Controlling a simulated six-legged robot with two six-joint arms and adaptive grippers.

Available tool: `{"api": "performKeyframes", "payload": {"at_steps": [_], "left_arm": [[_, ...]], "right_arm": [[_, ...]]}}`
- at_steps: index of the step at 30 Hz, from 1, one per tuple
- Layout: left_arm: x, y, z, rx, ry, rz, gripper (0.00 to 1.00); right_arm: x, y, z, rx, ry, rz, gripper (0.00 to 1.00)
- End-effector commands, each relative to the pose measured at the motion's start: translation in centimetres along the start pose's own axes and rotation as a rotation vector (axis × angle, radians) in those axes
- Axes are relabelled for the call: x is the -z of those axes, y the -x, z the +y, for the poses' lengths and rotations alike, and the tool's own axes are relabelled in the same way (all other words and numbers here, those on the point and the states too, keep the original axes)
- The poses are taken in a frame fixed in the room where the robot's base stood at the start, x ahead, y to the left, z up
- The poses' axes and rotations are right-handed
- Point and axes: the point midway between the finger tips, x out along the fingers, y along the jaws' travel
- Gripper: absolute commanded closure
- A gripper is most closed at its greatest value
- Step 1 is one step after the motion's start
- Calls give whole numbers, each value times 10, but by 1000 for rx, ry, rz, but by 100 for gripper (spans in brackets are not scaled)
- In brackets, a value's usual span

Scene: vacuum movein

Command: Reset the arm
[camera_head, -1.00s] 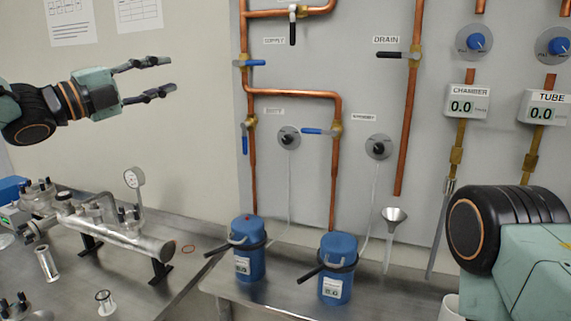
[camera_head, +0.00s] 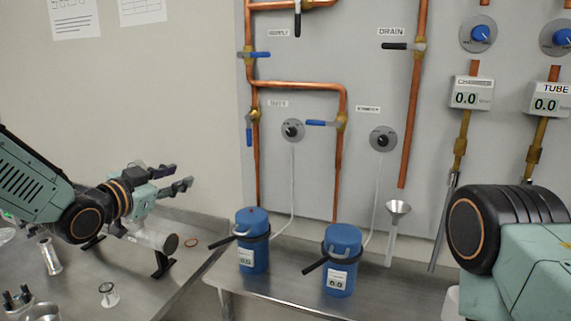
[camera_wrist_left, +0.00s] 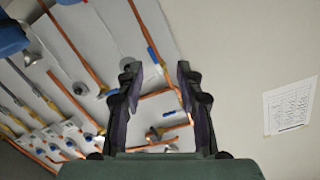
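My left gripper (camera_head: 178,179) is at the left in the head view, above the left bench and in front of the metal chamber tube (camera_head: 150,238), which it partly hides. Its two fingers are apart with nothing between them. In the left wrist view the left gripper (camera_wrist_left: 158,80) also shows spread, dark fingers, with the wall and copper pipes beyond. My right arm shows only as a dark joint and green link at the right edge of the head view; its gripper is out of frame.
Two blue canisters (camera_head: 252,241) (camera_head: 342,262) stand on the middle bench (camera_head: 290,291). A funnel (camera_head: 397,208) hangs right of them. Copper pipes (camera_head: 411,110) with valves line the wall. Small glass pieces (camera_head: 108,294) stand on the left bench. The space between the left gripper and the pipes is clear.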

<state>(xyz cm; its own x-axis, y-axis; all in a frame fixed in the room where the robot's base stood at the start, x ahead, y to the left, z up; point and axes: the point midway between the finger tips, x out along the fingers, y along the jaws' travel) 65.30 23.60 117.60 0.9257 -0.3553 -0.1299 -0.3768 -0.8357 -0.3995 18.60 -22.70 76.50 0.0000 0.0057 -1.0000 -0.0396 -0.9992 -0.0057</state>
Motion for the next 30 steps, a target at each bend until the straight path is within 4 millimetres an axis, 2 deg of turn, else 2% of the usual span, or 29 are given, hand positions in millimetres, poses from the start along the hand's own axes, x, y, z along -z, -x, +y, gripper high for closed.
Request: {"api": "performKeyframes", "payload": {"at_steps": [1, 5, 8, 11, 15, 20, 24, 27, 30], "left_arm": [[-33, 3, 22, -11, 77, -70, 64], [-104, 19, 68, -14, 257, -242, 64], [-155, 40, 105, -8, 376, -376, 64], [-203, 66, 141, 4, 478, -515, 64], [-264, 112, 192, 28, 593, -711, 64], [-324, 178, 248, 57, 682, -943, 64], [-365, 246, 294, 73, 715, -1147, 64], [-388, 294, 324, 65, 711, -1282, 64], [-403, 332, 350, 32, 694, -1382, 64]], "right_arm": [[0, -5, 0, 0, 0, 0, 60], [0, -12, 0, 0, 0, 0, 60], [0, -18, 0, 0, 0, -1, 60], [0, -24, 0, 0, 0, -1, 60], [0, -32, 0, 0, 0, -1, 60], [0, -42, 0, 0, 0, -1, 60], [0, -52, 0, 0, 0, -1, 60], [0, -60, 0, 0, 0, -1, 60], [0, -67, 0, 0, 0, 0, 60]]}}
